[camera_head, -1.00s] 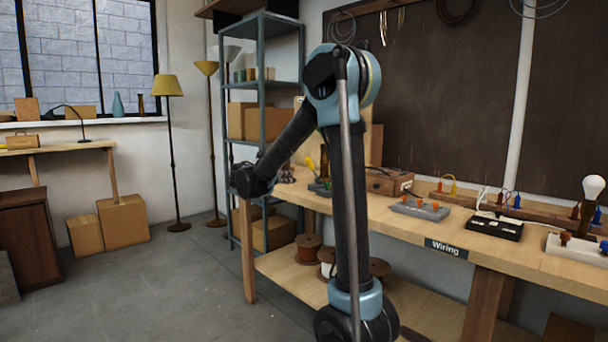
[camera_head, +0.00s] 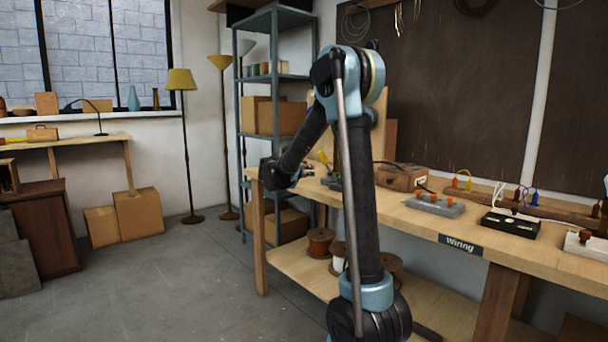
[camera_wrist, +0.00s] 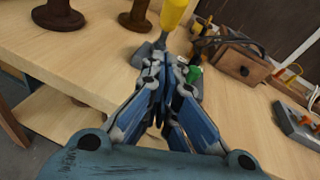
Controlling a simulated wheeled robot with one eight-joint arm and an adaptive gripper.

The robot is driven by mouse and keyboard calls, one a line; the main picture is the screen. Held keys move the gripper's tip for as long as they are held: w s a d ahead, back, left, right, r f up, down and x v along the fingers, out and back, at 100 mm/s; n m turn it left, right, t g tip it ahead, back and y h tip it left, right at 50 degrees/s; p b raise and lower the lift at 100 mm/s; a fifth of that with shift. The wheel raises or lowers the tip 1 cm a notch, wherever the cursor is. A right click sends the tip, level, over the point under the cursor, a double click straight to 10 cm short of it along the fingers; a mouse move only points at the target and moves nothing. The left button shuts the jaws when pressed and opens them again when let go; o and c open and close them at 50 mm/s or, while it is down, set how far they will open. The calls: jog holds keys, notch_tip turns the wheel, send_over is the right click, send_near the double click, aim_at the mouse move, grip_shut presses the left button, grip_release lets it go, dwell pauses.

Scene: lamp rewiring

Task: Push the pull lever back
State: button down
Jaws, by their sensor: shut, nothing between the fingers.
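The lever shows in the wrist view as a yellow handle (camera_wrist: 174,12) on a short metal rod, rising from a grey base (camera_wrist: 141,56) on the bench. My gripper (camera_wrist: 158,62) is shut and empty, with its fingertips just in front of the rod and base. I cannot tell whether the fingertips touch the lever. A green knob (camera_wrist: 194,74) is just right of the fingertips. In the head view the yellow handle (camera_head: 323,157) is small, and my gripper (camera_head: 304,172) is partly hidden by my arm.
A wooden box (camera_wrist: 234,61) with dark cables stands right of the lever. Dark wooden spools (camera_wrist: 58,14) are to the left. A grey block with orange knobs (camera_head: 436,205) and a black socket strip (camera_head: 511,223) lie farther along the bench (camera_head: 400,212). The floor (camera_head: 190,280) left is clear.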

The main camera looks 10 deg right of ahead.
aim_at(327, 165)
jog(key=w+d+r, duration=0.1)
jog(key=w+d, duration=0.2)
jog(key=w, duration=0.1)
jog(key=shift+w+d+r, duration=0.25)
jog(key=shift+d+r, duration=0.1)
jog(key=shift+r, duration=0.05)
